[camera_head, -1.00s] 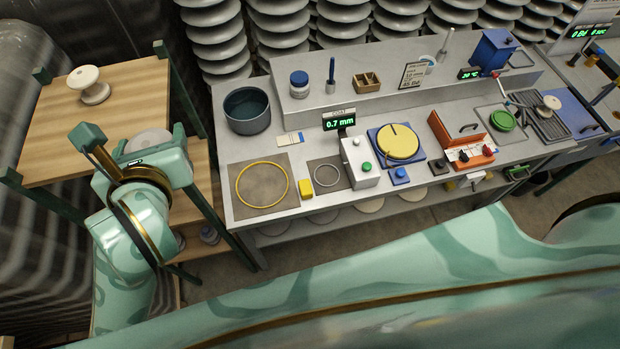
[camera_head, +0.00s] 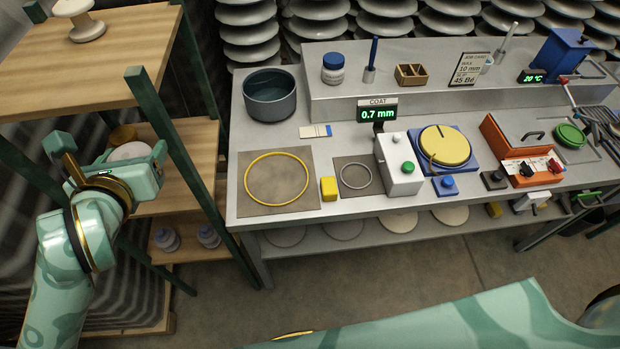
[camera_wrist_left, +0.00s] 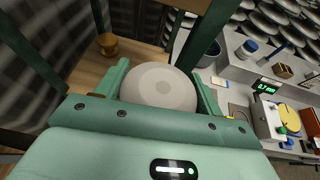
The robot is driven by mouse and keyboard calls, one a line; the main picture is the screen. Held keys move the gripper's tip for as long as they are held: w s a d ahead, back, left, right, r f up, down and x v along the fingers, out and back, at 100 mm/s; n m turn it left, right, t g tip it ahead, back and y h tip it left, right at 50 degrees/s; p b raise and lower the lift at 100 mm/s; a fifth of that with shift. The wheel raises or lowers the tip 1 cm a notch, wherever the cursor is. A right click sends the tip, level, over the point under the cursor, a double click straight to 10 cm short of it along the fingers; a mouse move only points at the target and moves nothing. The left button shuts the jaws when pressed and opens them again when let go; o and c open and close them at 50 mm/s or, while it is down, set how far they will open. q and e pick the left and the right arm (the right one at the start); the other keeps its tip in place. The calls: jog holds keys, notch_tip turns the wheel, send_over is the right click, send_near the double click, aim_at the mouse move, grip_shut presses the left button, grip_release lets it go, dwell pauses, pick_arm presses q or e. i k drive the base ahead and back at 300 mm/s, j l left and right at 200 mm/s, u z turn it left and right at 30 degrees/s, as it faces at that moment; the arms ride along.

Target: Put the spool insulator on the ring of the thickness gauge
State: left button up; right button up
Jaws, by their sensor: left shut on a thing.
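My left gripper (camera_head: 130,162) is shut on a pale round insulator (camera_head: 128,150), in front of the shelf rack at the left. In the left wrist view this insulator (camera_wrist_left: 160,87) shows a broad round face with a centre circle between the fingers; its underside is hidden. The thickness gauge (camera_head: 401,165) is a white box with a green button and a "0.7 mm" display, on the bench. Its thin grey ring (camera_head: 356,188) lies empty on a grey mat left of the box, well right of my left gripper. My right gripper is not in view.
A white spool insulator (camera_head: 87,27) stands on the top shelf. A brown insulator (camera_wrist_left: 108,42) stands on a lower shelf. A green rack post (camera_head: 180,160) rises between my left gripper and the bench. A yellow ring (camera_head: 277,206) and a yellow block (camera_head: 328,189) lie near the gauge ring.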

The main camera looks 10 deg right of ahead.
aim_at(356, 176)
jog(key=k+z, duration=0.3)
jog(key=k+l+z, duration=0.25)
jog(key=i+j+z, duration=0.15)
jog(key=j+z, duration=0.3)
jog(key=i+j+z, duration=0.1)
jog(key=j+z, duration=0.8)
jog(key=i+j, duration=0.25)
jog(key=i, duration=0.25)
